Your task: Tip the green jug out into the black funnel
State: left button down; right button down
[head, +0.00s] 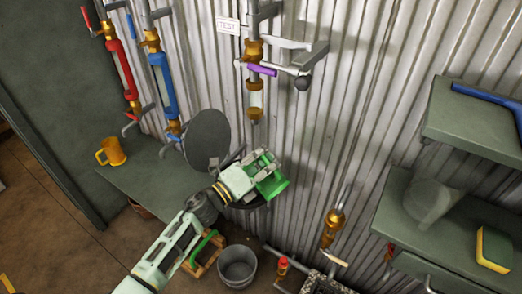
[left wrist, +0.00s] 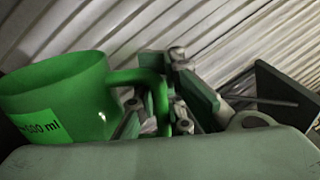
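The green jug (head: 272,185) is in my left gripper (head: 256,166), in front of the corrugated wall. In the left wrist view the jug (left wrist: 62,92) shows its label with "600 ml", and its handle is between the fingers of the left gripper (left wrist: 160,112). I cannot tell how far the jug is tilted, and no liquid shows. A dark rounded edge shows just below the jug, mostly hidden by the gripper; I cannot tell whether it is the black funnel. My right gripper is not in view.
A dark disc (head: 207,138) stands left of the gripper above a green bench (head: 150,185) with an orange mug (head: 111,151). Valved pipes run up the wall. A grey bucket (head: 237,267) is on the floor. Shelves at right hold a grey cone (head: 432,200) and a sponge (head: 494,248).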

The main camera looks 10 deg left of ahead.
aim_at(274, 172)
pick_arm(q)
jog(key=shift+s+d+r+m, duration=0.2)
jog(key=shift+s+d+m, duration=0.15)
jog(key=shift+d+m, duration=0.4)
jog(key=m+b, duration=0.1)
jog(key=m, duration=0.1)
jog(key=s+d+f+m+g+b, duration=0.1)
jog(key=m, duration=0.1)
jog(key=d+f+m+b, duration=0.1)
jog(key=m, duration=0.1)
jog(key=shift+s+f+g, duration=0.2)
jog(key=shift+f+g, duration=0.05)
jog(key=shift+g, duration=0.05)
jog(key=shift+r+m, duration=0.1)
jog(key=shift+m, duration=0.75)
jog(key=m, duration=0.4)
jog(key=shift+w+a+r+g, duration=0.1)
jog(key=shift+a+g, duration=0.05)
jog(key=shift+g, duration=0.25)
